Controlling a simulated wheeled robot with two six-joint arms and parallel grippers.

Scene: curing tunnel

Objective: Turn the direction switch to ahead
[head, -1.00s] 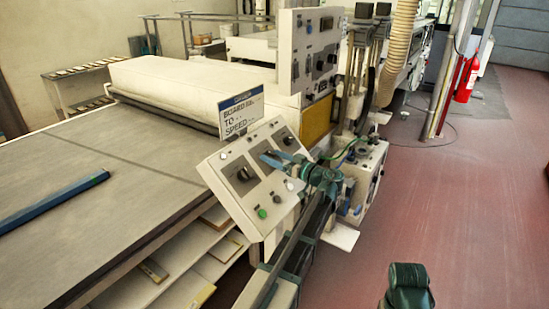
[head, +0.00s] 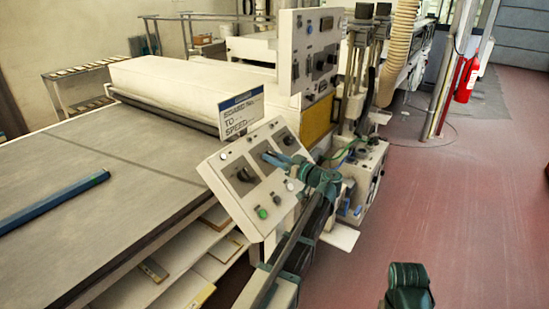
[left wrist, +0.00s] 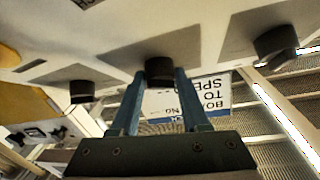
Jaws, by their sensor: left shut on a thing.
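A sloped white control panel (head: 226,179) stands beside the conveyor in the head view. It carries three dark rotary knobs. My left gripper (head: 268,158) is at the middle one, and its blue fingers partly hide that knob in the head view. In the left wrist view, the left gripper (left wrist: 160,84) is shut on the middle knob (left wrist: 159,68), one finger on each side. The other knobs are free, one at the left (left wrist: 82,91) and one at the right (left wrist: 275,43). I cannot read the knob labels or the pointer position. My right gripper's fingers are not visible.
A sign (head: 240,113) stands at the panel's top edge. A taller upright control panel (head: 308,50) is behind. The conveyor bed (head: 120,170) at left holds a blue bar (head: 55,201). The red floor (head: 460,200) at right is open, with a fire extinguisher (head: 466,80) farther back.

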